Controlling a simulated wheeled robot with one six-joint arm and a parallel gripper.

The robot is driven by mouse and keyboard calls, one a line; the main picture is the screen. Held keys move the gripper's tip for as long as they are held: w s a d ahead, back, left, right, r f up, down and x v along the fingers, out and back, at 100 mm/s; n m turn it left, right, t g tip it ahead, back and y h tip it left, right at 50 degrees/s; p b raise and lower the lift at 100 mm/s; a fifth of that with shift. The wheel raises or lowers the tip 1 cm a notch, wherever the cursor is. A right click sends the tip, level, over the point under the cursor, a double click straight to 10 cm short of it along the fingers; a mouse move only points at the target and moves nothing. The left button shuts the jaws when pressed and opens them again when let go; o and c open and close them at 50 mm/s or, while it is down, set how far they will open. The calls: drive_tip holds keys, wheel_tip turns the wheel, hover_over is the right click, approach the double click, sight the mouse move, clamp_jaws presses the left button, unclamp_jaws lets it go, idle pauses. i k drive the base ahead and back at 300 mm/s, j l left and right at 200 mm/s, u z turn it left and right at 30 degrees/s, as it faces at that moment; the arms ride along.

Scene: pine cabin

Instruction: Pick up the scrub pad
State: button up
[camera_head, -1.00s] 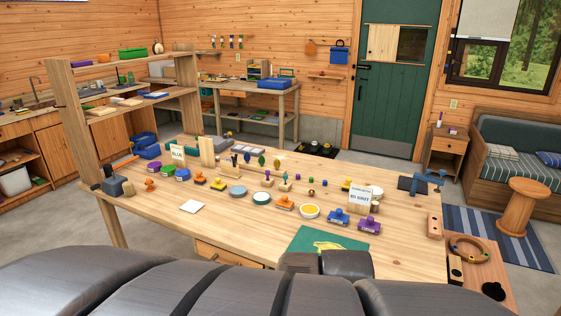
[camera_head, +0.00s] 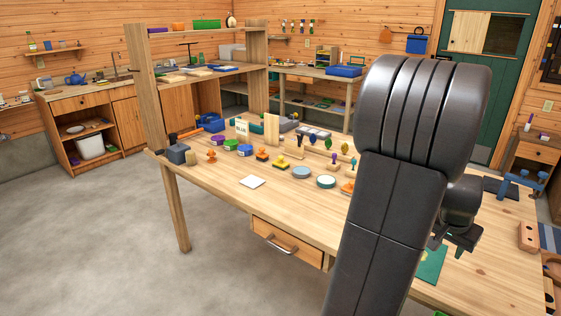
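I cannot make out a scrub pad for certain in the head view; the small items by the sink and on the shelves are too small to tell. The sink counter (camera_head: 88,93) stands at the far left, with a tap and a blue teapot (camera_head: 74,78) on it. My arm rises through the right half of the picture and hides part of the workbench. My gripper (camera_head: 458,238) shows only in part, dark, low behind the arm and above the right part of the bench. Its fingers are not clear, and I see nothing in it.
The workbench (camera_head: 225,178) holds several stamps, tins and a white card (camera_head: 252,182). Its tall shelf post stands at the left end. An open cabinet with a white bin (camera_head: 90,147) is under the counter. The concrete floor at left is clear.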

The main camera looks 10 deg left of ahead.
sight(282, 164)
drive_tip(key=i+j+u, duration=0.2)
drive_tip(key=i+j, duration=0.2)
drive_tip(key=i+j+u, duration=0.2)
drive_tip(key=i, duration=0.25)
drive_tip(key=i+j+u, duration=0.2)
drive_tip(key=i+j, duration=0.15)
drive_tip(key=i, duration=0.15)
drive_tip(key=i+j+u, duration=0.2)
drive_tip(key=i, duration=0.25)
